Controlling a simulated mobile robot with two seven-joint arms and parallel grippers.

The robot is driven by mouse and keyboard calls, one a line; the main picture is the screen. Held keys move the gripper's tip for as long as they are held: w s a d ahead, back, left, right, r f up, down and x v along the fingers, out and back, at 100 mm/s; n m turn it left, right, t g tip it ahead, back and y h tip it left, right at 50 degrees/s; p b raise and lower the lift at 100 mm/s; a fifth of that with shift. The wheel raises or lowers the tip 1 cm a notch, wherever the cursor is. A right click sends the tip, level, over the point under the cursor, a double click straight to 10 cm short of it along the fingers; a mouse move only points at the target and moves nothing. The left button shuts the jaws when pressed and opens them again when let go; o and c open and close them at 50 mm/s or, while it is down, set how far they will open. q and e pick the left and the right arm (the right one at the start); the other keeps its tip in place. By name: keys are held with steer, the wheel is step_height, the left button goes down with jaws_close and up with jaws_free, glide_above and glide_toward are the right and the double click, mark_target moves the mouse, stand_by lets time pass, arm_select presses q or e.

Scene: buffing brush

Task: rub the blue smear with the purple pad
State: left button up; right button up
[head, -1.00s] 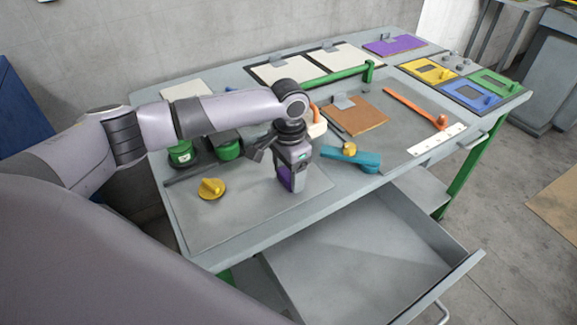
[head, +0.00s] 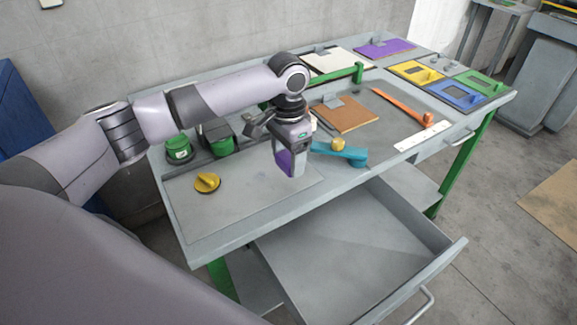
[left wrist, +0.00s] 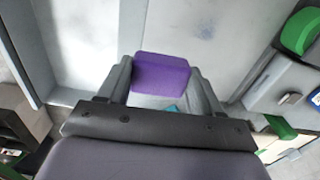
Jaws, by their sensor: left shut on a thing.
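My left gripper (head: 291,172) is shut on the purple pad (head: 284,161) and points down over the right part of the grey board at the table's front. The pad also shows between the two fingers in the left wrist view (left wrist: 161,75). It appears to be above the board, apart from it. My right gripper is not in view.
A yellow knob (head: 207,182) stands on the board, left of the gripper. Green-topped items (head: 179,149) stand behind. A teal tool (head: 340,153) and brown board (head: 346,115) lie to the right. The open drawer (head: 350,250) juts out in front.

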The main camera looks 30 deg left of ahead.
arm_select(q)
steer(key=shift+r, duration=1.1)
